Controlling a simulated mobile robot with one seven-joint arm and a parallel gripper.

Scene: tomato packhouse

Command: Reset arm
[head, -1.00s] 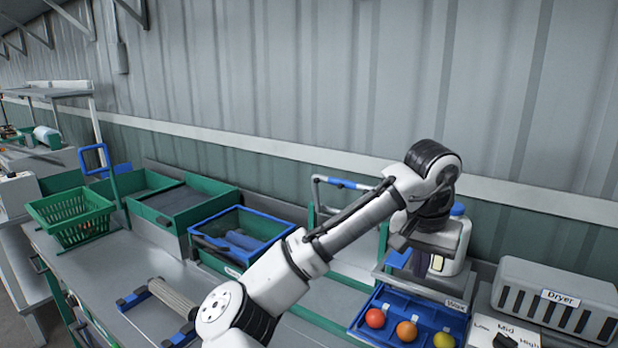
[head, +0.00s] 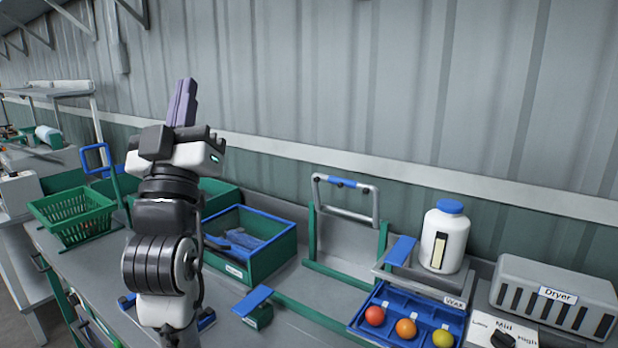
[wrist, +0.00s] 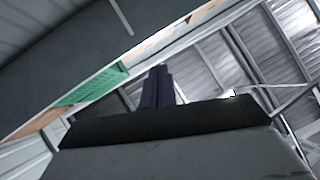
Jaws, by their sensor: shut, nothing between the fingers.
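My gripper (head: 183,103) points upward at the left of the head view, above the bench and in front of the wall. Its two purple-grey fingers are together with nothing between them. In the wrist view the gripper fingers (wrist: 158,88) stand up against the roof beams. My arm is folded upright and hides part of the bench and the green bins behind it.
A white bottle with a blue cap (head: 446,240) stands right. A blue tray (head: 370,335) holds a red, an orange and a yellow tomato. A dryer (head: 555,298) is far right. A blue-rimmed green bin (head: 275,265) and a green basket (head: 75,215) stand left.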

